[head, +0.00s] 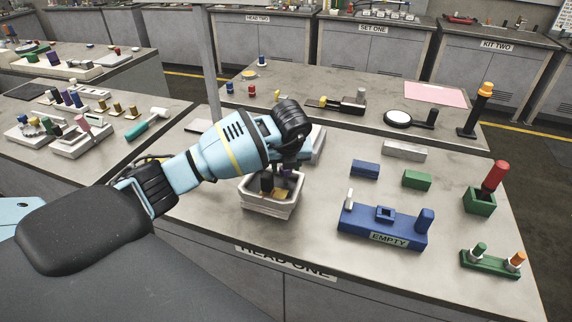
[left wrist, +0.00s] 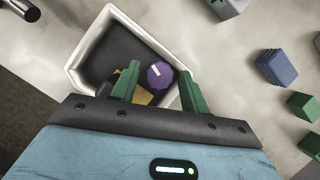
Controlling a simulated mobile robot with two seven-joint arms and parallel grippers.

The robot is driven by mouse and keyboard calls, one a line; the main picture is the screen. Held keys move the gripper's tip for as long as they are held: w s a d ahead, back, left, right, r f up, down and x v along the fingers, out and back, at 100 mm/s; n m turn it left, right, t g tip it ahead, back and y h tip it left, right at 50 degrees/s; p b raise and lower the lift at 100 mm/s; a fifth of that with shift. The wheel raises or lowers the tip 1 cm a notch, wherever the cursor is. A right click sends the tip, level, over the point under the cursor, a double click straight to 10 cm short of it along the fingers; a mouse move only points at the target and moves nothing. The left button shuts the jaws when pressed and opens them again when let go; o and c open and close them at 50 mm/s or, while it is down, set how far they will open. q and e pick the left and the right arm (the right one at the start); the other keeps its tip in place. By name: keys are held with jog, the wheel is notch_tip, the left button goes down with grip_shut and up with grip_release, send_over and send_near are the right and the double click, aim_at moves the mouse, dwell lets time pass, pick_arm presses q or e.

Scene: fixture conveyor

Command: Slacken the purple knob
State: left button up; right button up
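The purple knob (left wrist: 159,75), round with a white mark on its face, shows in the left wrist view over the dark inside of a white tray (left wrist: 84,53). A yellow piece (left wrist: 140,96) lies beside it, partly hidden by a finger. My left gripper (left wrist: 159,71) is open, its two green fingers on either side of the knob with gaps to both. I cannot tell how far above the knob the fingertips are. In the head view, my left gripper (head: 275,183) points down into the tray (head: 268,209) and mostly hides the knob. My right gripper is not in view.
Right of the tray stand a blue fixture (head: 383,224) labelled EMPTY, a blue block (head: 365,168), a green block (head: 417,180) and a green holder with a red cylinder (head: 496,176). A thin grey post (head: 207,70) rises behind my left arm. The tabletop between tray and blue fixture is clear.

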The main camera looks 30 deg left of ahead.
pick_arm(q)
jog(key=shift+o, duration=0.4)
jog(key=shift+d+r, duration=0.1)
jog(key=shift+r, duration=0.25)
jog(key=v, duration=0.7)
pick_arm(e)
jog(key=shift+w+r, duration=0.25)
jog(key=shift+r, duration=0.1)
